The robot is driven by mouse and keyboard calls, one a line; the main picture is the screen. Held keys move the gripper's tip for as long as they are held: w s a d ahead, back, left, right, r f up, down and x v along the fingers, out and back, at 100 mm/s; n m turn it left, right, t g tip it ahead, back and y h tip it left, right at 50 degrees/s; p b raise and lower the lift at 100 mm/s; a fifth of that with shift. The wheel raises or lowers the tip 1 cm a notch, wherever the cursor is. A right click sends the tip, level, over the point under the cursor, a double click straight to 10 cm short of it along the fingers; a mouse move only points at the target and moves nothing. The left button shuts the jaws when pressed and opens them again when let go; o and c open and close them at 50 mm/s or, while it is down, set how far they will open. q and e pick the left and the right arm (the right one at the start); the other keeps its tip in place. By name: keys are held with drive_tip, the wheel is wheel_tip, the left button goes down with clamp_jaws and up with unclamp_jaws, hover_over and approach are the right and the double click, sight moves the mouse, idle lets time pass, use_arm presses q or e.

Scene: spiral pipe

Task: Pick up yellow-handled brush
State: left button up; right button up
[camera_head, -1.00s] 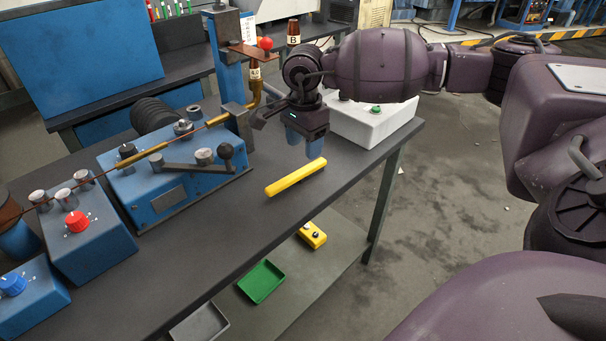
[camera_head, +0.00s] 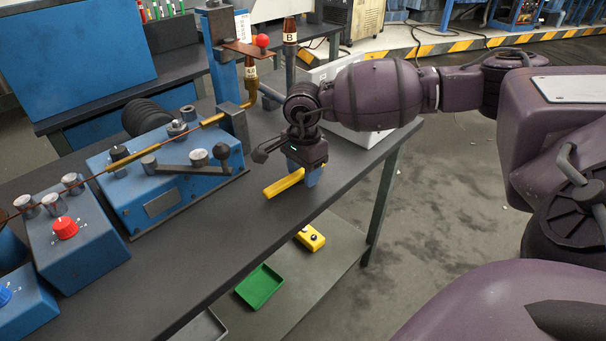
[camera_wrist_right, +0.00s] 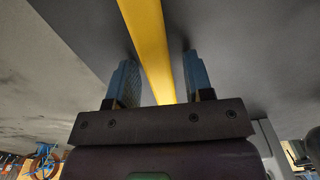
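The yellow-handled brush (camera_head: 281,184) lies on the dark tabletop near its front edge. Only its yellow bar shows, and no bristles can be made out. My right gripper (camera_head: 304,176) is low over the brush's right end, pointing down. In the right wrist view the yellow handle (camera_wrist_right: 148,28) runs between the two blue fingers of my right gripper (camera_wrist_right: 160,75). The fingers are apart, with a gap visible on each side of the handle. My left gripper is not in view.
A blue machine with a lever (camera_head: 168,183) stands left of the brush, and a blue box with a red knob (camera_head: 80,240) further left. A white box (camera_head: 366,136) is behind my right wrist. A green tray (camera_head: 260,286) and a yellow box (camera_head: 310,238) sit on the lower shelf.

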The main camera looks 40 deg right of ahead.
clamp_jaws()
